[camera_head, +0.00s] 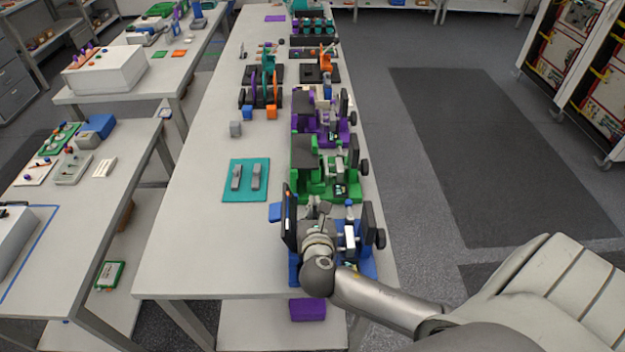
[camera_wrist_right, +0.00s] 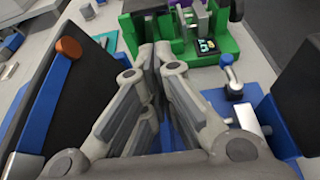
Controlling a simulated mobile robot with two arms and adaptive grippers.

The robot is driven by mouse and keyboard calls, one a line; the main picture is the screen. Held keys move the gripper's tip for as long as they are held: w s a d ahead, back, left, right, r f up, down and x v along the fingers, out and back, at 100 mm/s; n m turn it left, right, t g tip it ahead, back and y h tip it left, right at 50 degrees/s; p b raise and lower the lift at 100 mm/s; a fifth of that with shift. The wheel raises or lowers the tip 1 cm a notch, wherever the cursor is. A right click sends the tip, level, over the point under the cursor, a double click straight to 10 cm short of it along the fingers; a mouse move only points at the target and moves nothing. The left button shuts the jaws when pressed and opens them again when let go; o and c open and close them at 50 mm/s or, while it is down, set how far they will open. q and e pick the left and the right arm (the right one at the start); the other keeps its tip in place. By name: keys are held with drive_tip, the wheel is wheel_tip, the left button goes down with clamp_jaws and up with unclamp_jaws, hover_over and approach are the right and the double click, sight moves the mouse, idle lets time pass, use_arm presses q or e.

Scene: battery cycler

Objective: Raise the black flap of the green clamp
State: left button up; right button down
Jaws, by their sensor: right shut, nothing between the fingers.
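The green clamp (camera_head: 345,190) stands on the long table, between a purple clamp behind it and a blue clamp in front. Its black flap (camera_head: 303,151) looks lowered, lying about flat over the left part of the clamp. In the right wrist view the green clamp (camera_wrist_right: 215,45) is at the top, past the fingertips. My right gripper (camera_head: 323,207) is over the blue clamp, just short of the green clamp. In the wrist view its fingers (camera_wrist_right: 155,52) are together, with nothing between them. My left gripper is not in view.
The blue clamp (camera_head: 365,268) is under my right gripper, with its black flap (camera_head: 289,218) standing up beside the fingers. The purple clamp (camera_head: 340,128) is behind the green one. A teal mat (camera_head: 246,199) with grey parts lies to the left. The table's front left is bare.

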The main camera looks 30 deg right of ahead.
drive_tip(key=p+x, duration=0.1)
drive_tip(key=x, duration=1.3)
drive_tip(key=shift+w+d+f+p, duration=0.1)
drive_tip(key=shift+w+p, duration=0.05)
drive_tip(key=shift+p, duration=0.2)
